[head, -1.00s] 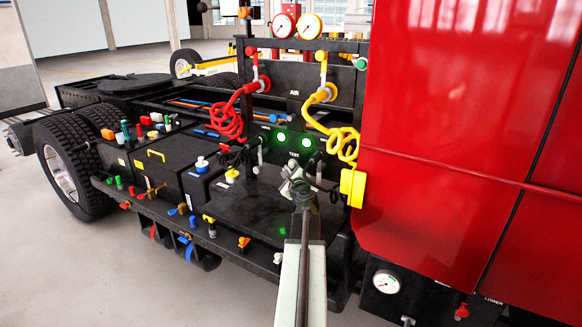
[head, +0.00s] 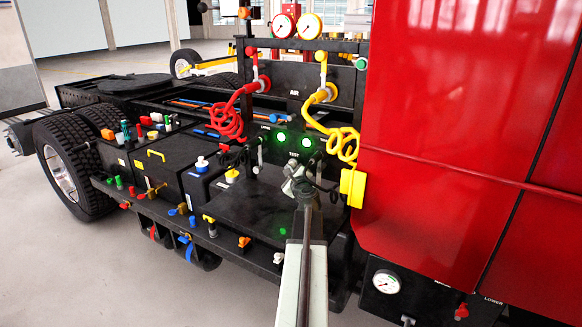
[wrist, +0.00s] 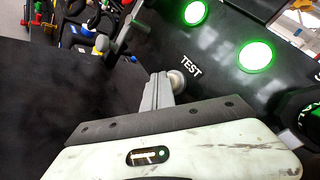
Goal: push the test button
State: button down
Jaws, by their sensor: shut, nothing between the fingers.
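The test button (wrist: 178,82) is a pale round knob on the black panel beside the white TEST label (wrist: 190,66) in the wrist view. My gripper (wrist: 157,80) is shut and empty, its fingertips right beside the button and partly covering it. I cannot tell whether they touch. In the head view my gripper (head: 292,174) is in front of the panel just below the TEST label, and the button cannot be made out clearly there. Two round green lamps above the label are lit, the left one (head: 279,139) and the right one (head: 307,142).
A red coiled hose (head: 226,118) and a yellow coiled hose (head: 343,145) hang by the panel. A flat black deck (head: 250,205) lies below my gripper. The large red cab (head: 450,130) stands close on the right. Two gauges (head: 296,26) sit above.

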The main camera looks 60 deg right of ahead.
jog(key=shift+d, duration=0.1)
jog(key=shift+a, duration=0.8)
jog(key=shift+a, duration=3)
